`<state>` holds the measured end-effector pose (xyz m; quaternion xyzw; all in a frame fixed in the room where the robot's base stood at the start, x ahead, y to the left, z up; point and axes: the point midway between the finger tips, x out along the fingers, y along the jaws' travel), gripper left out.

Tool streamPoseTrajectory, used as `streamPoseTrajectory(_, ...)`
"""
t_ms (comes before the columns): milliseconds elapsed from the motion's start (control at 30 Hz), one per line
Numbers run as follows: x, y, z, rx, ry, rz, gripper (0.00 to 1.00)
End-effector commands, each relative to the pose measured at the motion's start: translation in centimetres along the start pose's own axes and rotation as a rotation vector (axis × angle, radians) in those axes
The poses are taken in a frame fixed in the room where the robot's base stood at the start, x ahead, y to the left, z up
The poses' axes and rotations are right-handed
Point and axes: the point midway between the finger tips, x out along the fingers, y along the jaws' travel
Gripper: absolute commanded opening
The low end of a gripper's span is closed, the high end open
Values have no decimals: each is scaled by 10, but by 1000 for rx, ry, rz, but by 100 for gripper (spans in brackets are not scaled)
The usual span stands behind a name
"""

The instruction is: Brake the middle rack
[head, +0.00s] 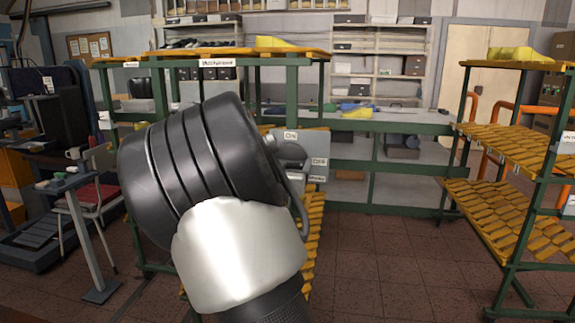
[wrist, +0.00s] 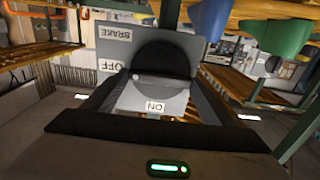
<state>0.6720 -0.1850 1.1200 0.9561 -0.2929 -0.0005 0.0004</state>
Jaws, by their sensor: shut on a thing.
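The middle rack (head: 315,55) is a green frame with orange slatted shelves and a white label on its top edge. A grey brake plate (head: 314,140) on it carries ON, OFF and BRAKE labels. The plate (wrist: 185,42) shows inverted in the wrist view. My gripper (wrist: 163,78) is at the plate, its fingers converging on a dark rounded brake handle (wrist: 165,58); it is shut on it. The ON label shows between the fingers, OFF to the left. I cannot tell which position the handle is in. My arm hides much of the rack in the head view.
Another rack (head: 490,140) with yellow goods on top stands at the right. A green workbench (head: 400,125) runs behind. A small stand (head: 85,220) and a chair are at the left. The tiled floor (head: 375,260) between the racks is clear.

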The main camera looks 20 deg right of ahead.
Motion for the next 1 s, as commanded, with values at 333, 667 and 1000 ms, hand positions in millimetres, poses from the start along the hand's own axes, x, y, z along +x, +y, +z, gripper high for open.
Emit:
streamPoseTrajectory(333, 0, 0, -3, -102, 0, 0, 56)
streamPoseTrajectory(667, 0, -2, -4, -379, -1, -1, 56)
streamPoseTrajectory(1000, 0, -3, -2, -703, 0, 0, 56)
